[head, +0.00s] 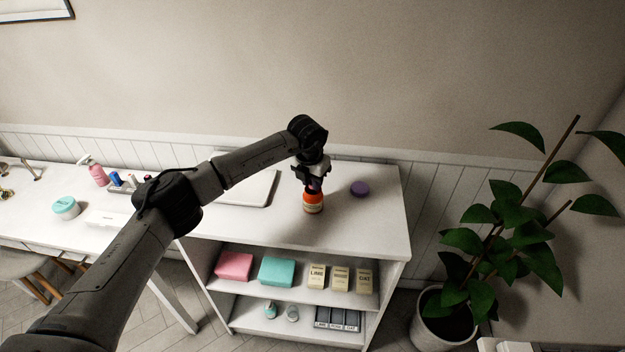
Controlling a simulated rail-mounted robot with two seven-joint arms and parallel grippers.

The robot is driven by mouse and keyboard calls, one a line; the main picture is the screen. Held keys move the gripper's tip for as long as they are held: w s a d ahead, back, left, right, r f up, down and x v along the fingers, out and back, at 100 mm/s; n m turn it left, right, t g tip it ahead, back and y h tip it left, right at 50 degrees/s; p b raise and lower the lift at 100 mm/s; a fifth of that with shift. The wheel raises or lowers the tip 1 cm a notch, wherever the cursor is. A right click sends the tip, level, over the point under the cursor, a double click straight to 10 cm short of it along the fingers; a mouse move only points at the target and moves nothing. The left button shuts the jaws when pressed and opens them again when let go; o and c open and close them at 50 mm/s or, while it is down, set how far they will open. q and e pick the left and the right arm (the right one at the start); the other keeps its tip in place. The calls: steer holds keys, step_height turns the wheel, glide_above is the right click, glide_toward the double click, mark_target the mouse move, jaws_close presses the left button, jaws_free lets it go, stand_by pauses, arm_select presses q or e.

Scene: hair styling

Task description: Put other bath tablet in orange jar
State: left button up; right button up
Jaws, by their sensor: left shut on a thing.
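An orange jar (313,204) stands upright on the white shelf unit's top. My left gripper (314,183) points down right over the jar's mouth. It is shut on a small dark purple thing, apparently the bath tablet (315,187), mostly hidden by the fingers. Whether the tablet is above the rim or partly inside the jar cannot be told. A purple round disc (360,188) lies flat to the right of the jar; I cannot tell whether it is a lid or a tablet. My right gripper is out of view.
A pale flat board (250,188) lies left of the jar. Boxes (277,271) and small cartons (340,279) fill the shelves below. A desk with a pink spray bottle (98,174) and a teal-lidded jar (66,208) is at left. A potted plant (510,235) stands at right.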

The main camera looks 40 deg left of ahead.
arm_select(q)
steer(key=shift+f, duration=0.1)
stand_by(0.3)
steer(key=o, duration=1)
steer(key=shift+c, duration=0.2)
steer(key=shift+r, duration=0.35)
steer(key=shift+r+p, duration=1.6)
steer(key=shift+r, duration=0.6)
